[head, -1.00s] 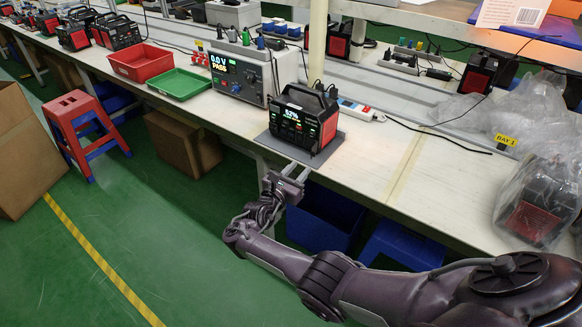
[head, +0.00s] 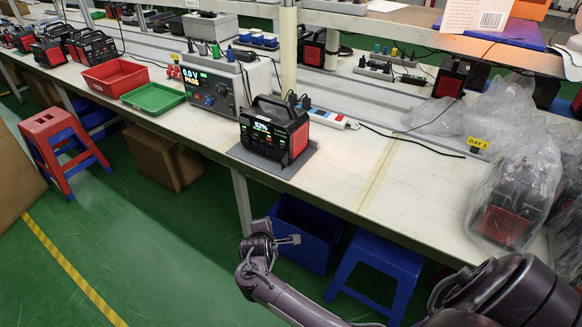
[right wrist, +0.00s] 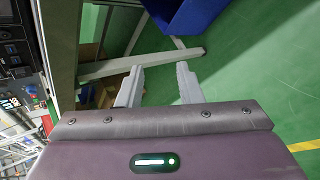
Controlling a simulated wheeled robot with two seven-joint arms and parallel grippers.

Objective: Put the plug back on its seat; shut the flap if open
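The black and red power station (head: 275,130) stands on a grey mat (head: 243,154) near the front edge of the bench, its screen lit. Two small dark plug-like pieces (head: 304,102) with cords show behind its right top corner; I cannot tell what they sit in. No open flap can be made out on the front. My right gripper (head: 292,240) is below and in front of the bench edge, away from the station. In the right wrist view its fingers (right wrist: 160,67) are apart with nothing between them. My left gripper is not in view.
A white power strip (head: 330,119) lies right of the station, a test meter (head: 212,93) to its left. Red (head: 113,76) and green (head: 153,98) trays are further left. A bagged unit (head: 507,215) stands right. A blue bin (head: 303,235) and blue stool (head: 385,257) are under the bench.

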